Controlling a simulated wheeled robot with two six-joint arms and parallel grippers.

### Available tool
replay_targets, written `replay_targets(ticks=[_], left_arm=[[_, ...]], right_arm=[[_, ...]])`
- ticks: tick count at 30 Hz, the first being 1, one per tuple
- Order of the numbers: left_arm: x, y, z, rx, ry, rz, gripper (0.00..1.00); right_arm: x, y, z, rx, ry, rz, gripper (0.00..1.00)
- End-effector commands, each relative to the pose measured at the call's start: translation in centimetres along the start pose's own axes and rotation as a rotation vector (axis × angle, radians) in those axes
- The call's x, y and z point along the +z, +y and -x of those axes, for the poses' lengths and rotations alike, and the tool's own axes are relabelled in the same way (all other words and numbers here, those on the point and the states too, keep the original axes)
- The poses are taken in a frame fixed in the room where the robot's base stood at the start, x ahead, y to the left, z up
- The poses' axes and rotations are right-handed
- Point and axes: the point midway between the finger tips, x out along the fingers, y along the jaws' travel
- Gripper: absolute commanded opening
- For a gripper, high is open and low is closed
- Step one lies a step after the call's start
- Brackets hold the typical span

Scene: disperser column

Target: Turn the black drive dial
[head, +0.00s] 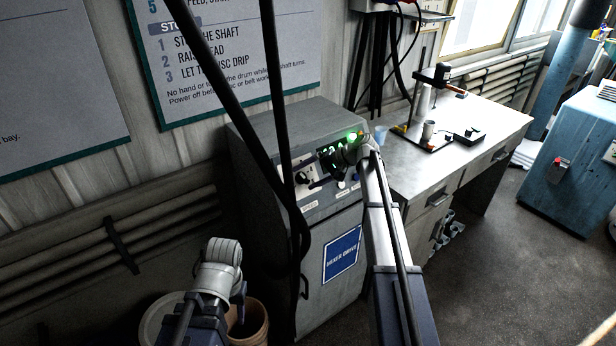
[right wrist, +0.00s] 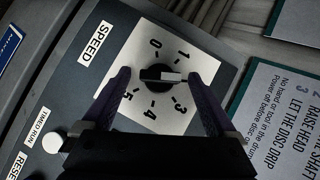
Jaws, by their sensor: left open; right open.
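The black drive dial (right wrist: 158,78) sits on a white plate numbered 0 to 5 beside a SPEED label (right wrist: 95,42). Its pale pointer bar points right in the right wrist view, towards the side between 1 and 3. In the head view the dial (head: 302,178) is on the grey cabinet's sloping panel. My right gripper (right wrist: 160,68) is open, one dark finger on each side of the dial with visible gaps. I cannot tell how far the fingertips are from the plate. My left gripper (head: 239,298) is open, low at left, away from the panel.
The grey mixer drive cabinet (head: 332,300) carries lit green indicators (head: 340,145). A white button (right wrist: 52,143) sits near the TIMED RUN label. Buckets (head: 255,325) stand below my left gripper. A workbench (head: 470,125) is to the right, with open floor in front.

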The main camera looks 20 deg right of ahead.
Motion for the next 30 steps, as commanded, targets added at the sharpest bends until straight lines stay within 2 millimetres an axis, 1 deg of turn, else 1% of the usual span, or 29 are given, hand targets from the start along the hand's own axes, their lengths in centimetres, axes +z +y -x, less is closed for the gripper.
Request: replay_targets(ticks=[4,8,11,18,21,30], left_arm=[[0.0,0.0,0.2,0.0,0.0,0.0,0.5],[0.1,-0.1,1.0,0.0,0.0,0.0,0.5],[0.1,-0.2,1.9,0.0,0.0,-0.001,0.5],[0.3,-0.4,4.4,0.0,0.0,-0.002,0.5],[0.3,-0.5,4.9,0.0,0.0,-0.002,0.5],[0.3,-0.5,4.8,0.0,0.0,-0.002,0.5]], right_arm=[[0.0,-0.1,0.3,0.0,0.0,0.0,0.93],[0.0,-0.2,1.4,0.0,-0.001,0.0,0.93],[0.0,-0.3,2.7,0.0,0.0,0.0,0.93],[0.0,-0.4,6.7,0.0,0.002,-0.001,0.93],[0.0,-0.2,7.7,0.0,0.001,0.0,0.93],[0.0,0.0,7.8,0.0,0.0,0.0,0.93]])
